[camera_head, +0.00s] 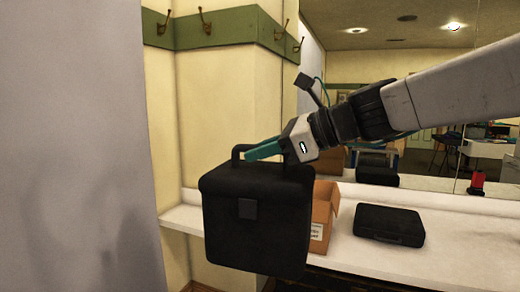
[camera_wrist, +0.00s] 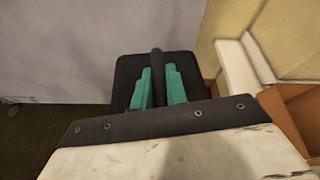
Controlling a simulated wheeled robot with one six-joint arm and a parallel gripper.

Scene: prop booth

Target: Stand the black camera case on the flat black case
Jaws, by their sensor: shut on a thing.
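The black camera case (camera_head: 257,222) hangs upright from my gripper (camera_head: 264,149), in front of the counter's left end. The teal fingers are shut on its top handle. In the wrist view the case (camera_wrist: 130,75) lies below my gripper (camera_wrist: 159,85), with the dark handle bar between the two fingers. The flat black case (camera_head: 389,225) lies on the white counter to the right, apart from the camera case, with nothing on it. The flat case does not show in the wrist view.
An open cardboard box (camera_head: 322,213) stands on the counter (camera_head: 350,258) between the two cases; it also shows in the wrist view (camera_wrist: 298,112). A mirror backs the counter. Brass hooks (camera_head: 205,20) line the green rail. A grey panel (camera_head: 70,150) stands at left.

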